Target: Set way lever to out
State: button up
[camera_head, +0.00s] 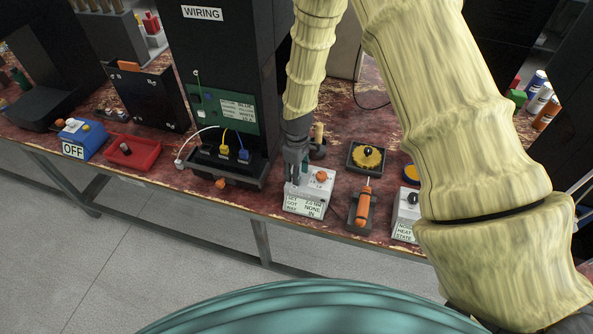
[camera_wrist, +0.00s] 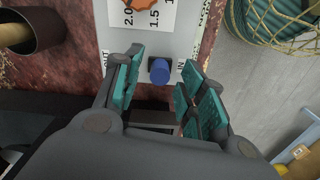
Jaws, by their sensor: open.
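The white control box (camera_head: 308,203) stands at the bench's front edge, with an orange dial (camera_head: 321,176) on top and a label whose last row appears to read WAY IN. In the wrist view, the blue-capped way lever (camera_wrist: 160,70) stands on the white panel (camera_wrist: 165,45), close to the IN marking at its right. Another marking at the left is partly hidden by a finger. My gripper (camera_head: 295,172) is lowered over the box. In the wrist view my gripper (camera_wrist: 162,72) is open, with its fingers on either side of the lever and gaps visible.
A dark holder with an orange-handled tool (camera_head: 362,208) and a yellow gear tray (camera_head: 368,157) are right of the box. The wiring unit (camera_head: 228,165) is left. A dark cup with a wooden handle (camera_wrist: 30,32) stands close by. Open floor lies in front.

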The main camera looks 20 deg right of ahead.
jog(key=shift+f, duration=0.45)
jog(key=shift+c, duration=0.5)
grip_shut()
